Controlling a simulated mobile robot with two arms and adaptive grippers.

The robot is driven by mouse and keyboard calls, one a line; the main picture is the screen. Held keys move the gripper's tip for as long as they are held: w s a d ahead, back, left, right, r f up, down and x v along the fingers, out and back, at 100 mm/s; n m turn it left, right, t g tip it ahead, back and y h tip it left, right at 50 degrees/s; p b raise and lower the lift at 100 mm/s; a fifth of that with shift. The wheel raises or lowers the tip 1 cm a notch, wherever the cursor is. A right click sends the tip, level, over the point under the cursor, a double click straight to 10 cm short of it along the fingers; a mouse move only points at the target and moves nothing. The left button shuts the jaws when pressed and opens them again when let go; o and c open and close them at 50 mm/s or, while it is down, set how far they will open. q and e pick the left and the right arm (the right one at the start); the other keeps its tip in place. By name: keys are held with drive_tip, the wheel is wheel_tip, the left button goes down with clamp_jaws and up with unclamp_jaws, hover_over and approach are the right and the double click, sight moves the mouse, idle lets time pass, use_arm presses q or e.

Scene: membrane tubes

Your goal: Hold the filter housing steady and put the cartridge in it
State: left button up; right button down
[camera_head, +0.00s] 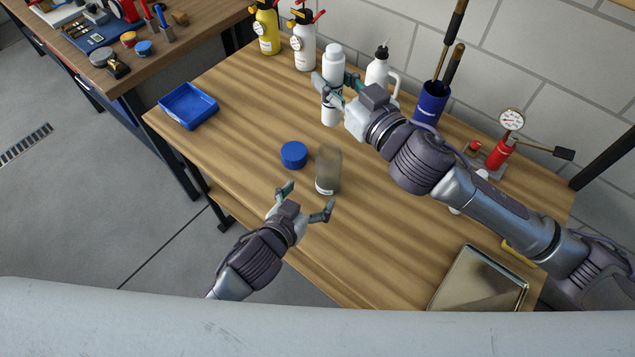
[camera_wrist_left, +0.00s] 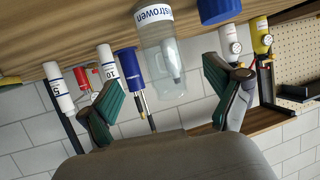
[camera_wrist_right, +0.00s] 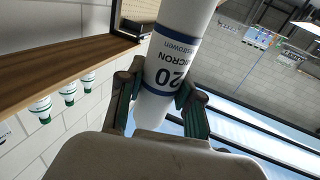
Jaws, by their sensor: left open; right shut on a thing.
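The clear filter housing (camera_head: 329,166) stands on the bench with a white label near its base. It fills the middle of the left wrist view (camera_wrist_left: 165,72). My left gripper (camera_head: 307,201) is open, its fingers pointing at the housing but apart from it. My right gripper (camera_head: 336,84) is shut on a white cartridge (camera_head: 333,60) and holds it roughly upright toward the back of the bench. In the right wrist view the cartridge (camera_wrist_right: 170,78) shows "20 MICRON" and blue bands. The blue cap (camera_head: 294,155) lies left of the housing.
A blue tray (camera_head: 188,106) is at the left, a metal tray (camera_head: 480,283) at the front right. Spray bottles (camera_head: 305,45), a white bottle (camera_head: 379,72), a blue cup with tools (camera_head: 431,103) and a gauge pump (camera_head: 499,152) line the back. Two other cartridges (camera_wrist_left: 58,88) stand beyond the housing.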

sight(324, 178)
use_arm(q)
drive_tip(key=x, duration=1.1)
drive_tip(key=shift+w, duration=0.1)
drive_tip(key=c, duration=1.5)
use_arm(e)
wheel_tip(324, 178, down, 13)
idle(0.4)
drive_tip(key=c, duration=0.7)
unclamp_jaws()
